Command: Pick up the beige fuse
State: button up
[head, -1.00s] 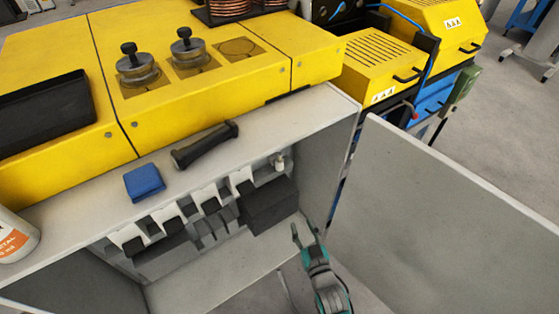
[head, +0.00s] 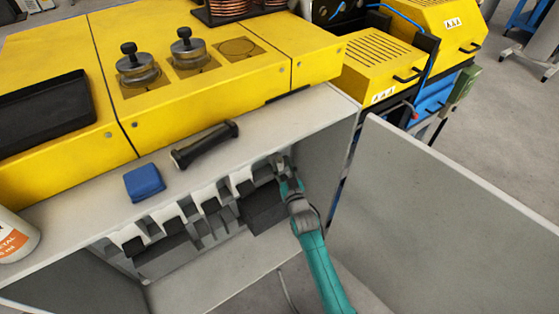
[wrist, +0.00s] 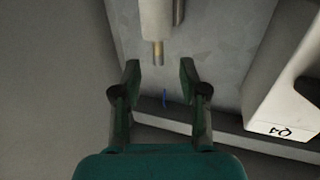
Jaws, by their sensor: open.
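The beige fuse (wrist: 155,18) shows at the top of the wrist view as a pale cylinder with a brass-coloured end. Its upper part is cut off by the frame edge. My gripper (wrist: 160,72) is open, with one fingertip on each side of the fuse's line. The brass end lies just ahead of the gap between the fingertips; nothing is held. In the head view my gripper (head: 285,170) is inside the open cabinet at the upper right of its back wall, and it largely hides the fuse there.
A row of white holders with black parts (head: 210,207) lines the cabinet back, left of my gripper. The cabinet's side wall (head: 322,140) and open door (head: 450,210) stand to the right. A blue block (head: 144,183) and a black handle-like tool (head: 205,145) lie on the shelf above.

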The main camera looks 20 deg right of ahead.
aim_at(280, 158)
jog(key=shift+w+d+f, duration=0.1)
jog(key=shift+w, duration=2.75)
grip_shut()
